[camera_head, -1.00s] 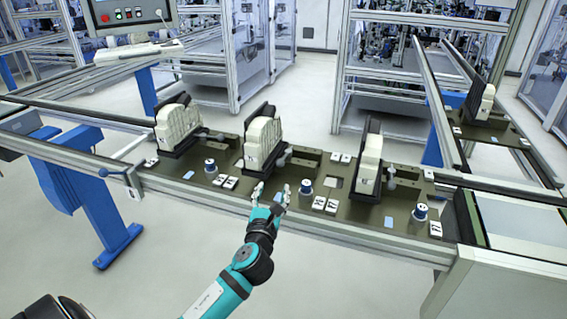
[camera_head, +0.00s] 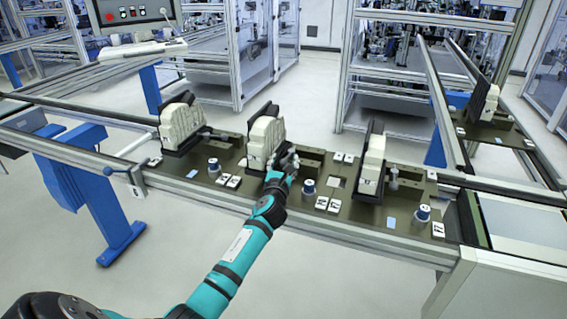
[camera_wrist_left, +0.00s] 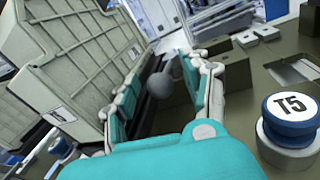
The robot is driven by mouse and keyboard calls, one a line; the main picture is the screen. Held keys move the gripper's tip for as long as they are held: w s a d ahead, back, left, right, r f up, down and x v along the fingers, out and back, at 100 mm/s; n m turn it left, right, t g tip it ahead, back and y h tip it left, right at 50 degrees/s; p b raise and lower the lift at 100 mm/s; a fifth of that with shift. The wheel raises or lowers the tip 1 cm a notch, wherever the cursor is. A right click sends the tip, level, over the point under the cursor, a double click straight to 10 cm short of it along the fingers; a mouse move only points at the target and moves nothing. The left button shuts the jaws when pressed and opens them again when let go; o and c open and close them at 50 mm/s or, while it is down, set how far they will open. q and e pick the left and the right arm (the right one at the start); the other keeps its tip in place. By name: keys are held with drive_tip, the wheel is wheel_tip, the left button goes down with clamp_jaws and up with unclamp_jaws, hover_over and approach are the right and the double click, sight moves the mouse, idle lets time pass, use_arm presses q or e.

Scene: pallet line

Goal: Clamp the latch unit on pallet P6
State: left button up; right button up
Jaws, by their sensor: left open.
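Three pale latch units stand in dark holders on the line: left (camera_head: 182,122), middle (camera_head: 264,138) and right (camera_head: 374,162). I cannot read which one is on P6. My left gripper (camera_head: 287,161) is at the right side of the middle unit, over its pallet. In the left wrist view the open gripper (camera_wrist_left: 160,82) has a grey ball knob (camera_wrist_left: 159,86) between or just beyond its fingers. Contact is not clear. The unit's ribbed side (camera_wrist_left: 70,60) fills the left, with a small white label on it. My right gripper is not in view.
A blue-topped knob marked T5 (camera_wrist_left: 290,108) stands close right of the gripper. Similar knobs (camera_head: 308,187) and white number tiles (camera_head: 321,203) line the front edge. Another unit (camera_head: 486,103) stands on the far right conveyor. A control panel (camera_head: 130,15) is at the back left.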

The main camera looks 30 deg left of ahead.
use_arm(q)
clamp_jaws()
idle(0.4)
drive_tip(key=shift+w+d+f+n+g+y+b, duration=0.2)
drive_tip(key=shift+d+n+g+y+b, duration=0.35)
drive_tip(key=shift+n+y+b, duration=0.3)
drive_tip(key=shift+w+d+n+g+y+b, duration=0.2)
drive_tip(key=shift+d+n+g+y+b, duration=0.2)
drive_tip(key=shift+g+y+b, duration=0.35)
drive_tip(key=shift+r+n+y, duration=0.15)
drive_tip(key=shift+n+y, duration=0.1)
drive_tip(key=shift+y, duration=0.15)
